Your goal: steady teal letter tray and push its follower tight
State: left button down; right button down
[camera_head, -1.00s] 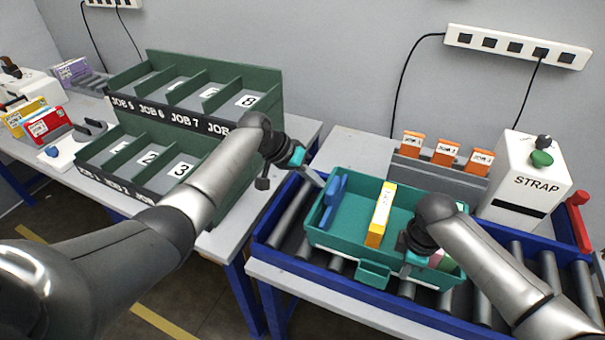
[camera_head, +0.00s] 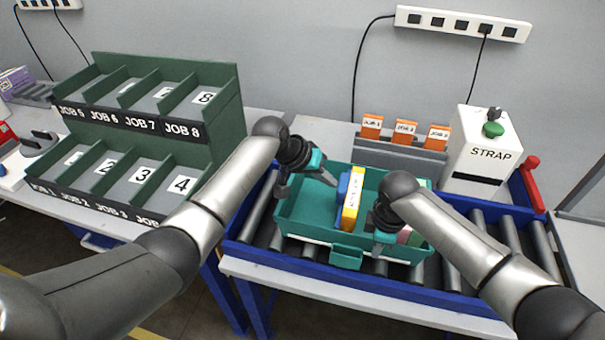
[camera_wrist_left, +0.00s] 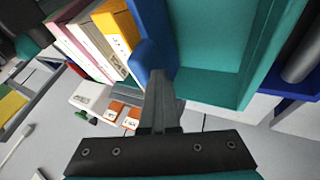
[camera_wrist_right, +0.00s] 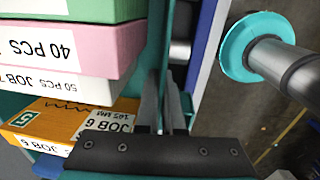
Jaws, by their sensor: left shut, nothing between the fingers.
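The teal letter tray (camera_head: 312,213) sits on the roller conveyor. Its blue follower (camera_head: 342,188) stands upright inside, against or very close to the yellow-orange box (camera_head: 354,200). My left gripper (camera_head: 332,182) is shut and empty, its tips at the follower's left face. In the left wrist view the tips (camera_wrist_left: 160,82) appear to touch the follower (camera_wrist_left: 152,35). My right gripper (camera_head: 378,248) is at the tray's front wall; in the right wrist view its fingers (camera_wrist_right: 166,100) appear closed on that wall. White, pink and green boxes (camera_wrist_right: 85,45) stand beside the yellow-orange one, mostly hidden in the head view.
The STRAP machine (camera_head: 482,155) and a rack with orange job cards (camera_head: 405,132) stand behind the conveyor (camera_head: 258,215). The green job-slot sorter (camera_head: 150,125) is on the left bench. The tray's left part is empty.

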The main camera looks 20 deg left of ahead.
pick_arm(q)
jog(key=shift+d, duration=0.65)
jog(key=shift+a, duration=0.15)
